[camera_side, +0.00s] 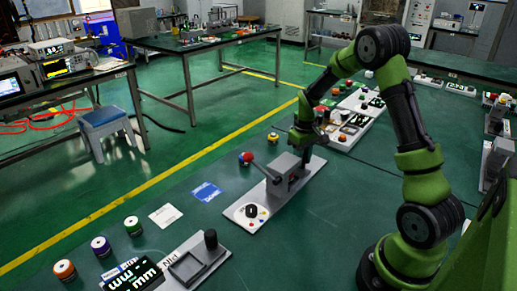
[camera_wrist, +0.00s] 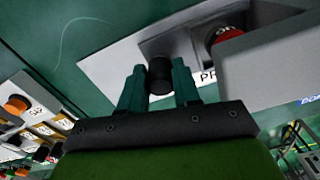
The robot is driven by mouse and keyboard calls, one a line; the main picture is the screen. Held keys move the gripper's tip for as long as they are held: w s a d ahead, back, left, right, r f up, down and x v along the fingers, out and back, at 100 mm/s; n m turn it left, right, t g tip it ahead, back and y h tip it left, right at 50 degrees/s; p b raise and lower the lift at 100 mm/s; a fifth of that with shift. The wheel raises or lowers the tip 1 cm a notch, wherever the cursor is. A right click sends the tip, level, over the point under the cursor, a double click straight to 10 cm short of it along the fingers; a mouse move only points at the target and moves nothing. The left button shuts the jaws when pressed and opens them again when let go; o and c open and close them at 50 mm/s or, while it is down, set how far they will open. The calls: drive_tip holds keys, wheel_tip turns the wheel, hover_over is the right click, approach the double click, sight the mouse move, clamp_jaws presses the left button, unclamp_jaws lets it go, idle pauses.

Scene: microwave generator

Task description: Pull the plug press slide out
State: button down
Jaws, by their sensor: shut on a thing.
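A red button (camera_wrist: 224,36) sits beside the press body. A blue card (camera_side: 207,192), a white card (camera_side: 165,215) and several coloured knobs lie to the front left. A panel with switches (camera_side: 345,137) stands behind my gripper.

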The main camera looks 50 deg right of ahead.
drive_tip(key=d, duration=0.9)
drive_tip(key=shift+d, duration=0.4)
drive_tip(key=c, duration=0.9)
unclamp_jaws()
drive_tip(key=shift+o, duration=0.5)
drive_tip(key=shift+a, duration=0.1)
drive_tip(key=shift+r, duration=0.1)
drive_tip(key=shift+r, duration=0.3)
wheel_tip(320, 180, up, 16)
